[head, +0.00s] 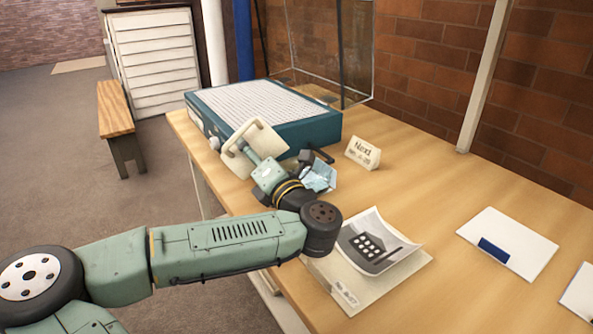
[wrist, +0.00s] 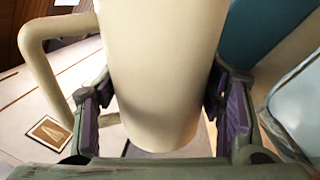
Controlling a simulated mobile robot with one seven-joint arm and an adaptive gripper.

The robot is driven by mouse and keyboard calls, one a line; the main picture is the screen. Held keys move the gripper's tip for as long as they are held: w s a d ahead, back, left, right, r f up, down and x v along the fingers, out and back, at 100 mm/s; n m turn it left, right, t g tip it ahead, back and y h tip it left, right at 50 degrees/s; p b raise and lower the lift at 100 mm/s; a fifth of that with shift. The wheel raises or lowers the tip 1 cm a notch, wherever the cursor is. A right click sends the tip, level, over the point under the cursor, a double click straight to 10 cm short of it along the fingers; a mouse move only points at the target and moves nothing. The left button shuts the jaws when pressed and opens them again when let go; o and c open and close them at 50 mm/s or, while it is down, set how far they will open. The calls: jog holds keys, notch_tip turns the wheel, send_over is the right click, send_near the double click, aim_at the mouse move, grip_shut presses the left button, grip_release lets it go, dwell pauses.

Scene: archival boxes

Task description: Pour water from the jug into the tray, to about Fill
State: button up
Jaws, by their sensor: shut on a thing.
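The cream jug (head: 262,138) is held near the front left corner of the teal unit, and looks tilted in the head view. Its body (wrist: 160,70) fills the middle of the wrist view, with its handle (wrist: 32,75) at the left. My gripper (wrist: 165,105) is shut on the jug, with a dark pad on each side of the body. A pale blue, glassy thing (head: 319,178) shows beside my wrist and may be the tray; it is partly hidden. Water, the jug's inside and any fill mark cannot be made out.
A teal unit (head: 300,129) with a white gridded top stands behind the jug. A small sign (head: 363,153) stands to its right. Papers (head: 370,247) lie near the table's front edge, and a white sheet (head: 507,242) lies at the right. The table middle (head: 430,185) is clear.

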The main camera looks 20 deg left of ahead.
aim_at(244, 177)
jog(key=shift+d+n+b, duration=0.1)
jog(key=shift+n+b, duration=0.35)
jog(key=shift+n, duration=0.35)
jog(key=shift+f+n+g+b, duration=0.4)
jog(key=shift+b, duration=0.15)
jog(key=f+n+b, duration=0.1)
jog(key=s+a+n+b, duration=0.1)
jog(key=n+b, duration=0.1)
jog(key=f+n+b, duration=0.1)
jog(key=n, duration=0.1)
jog(key=shift+s+a+f+g, duration=0.15)
jog(key=shift+s+f+g, duration=0.1)
jog(key=shift+f+g, duration=0.05)
jog(key=n+b, duration=0.1)
jog(key=n, duration=0.1)
jog(key=s+n+b, duration=0.1)
jog(key=n, duration=0.1)
jog(key=shift+s+a+f, duration=0.1)
jog(key=shift+a+f, duration=0.05)
jog(key=shift+a, duration=0.25)
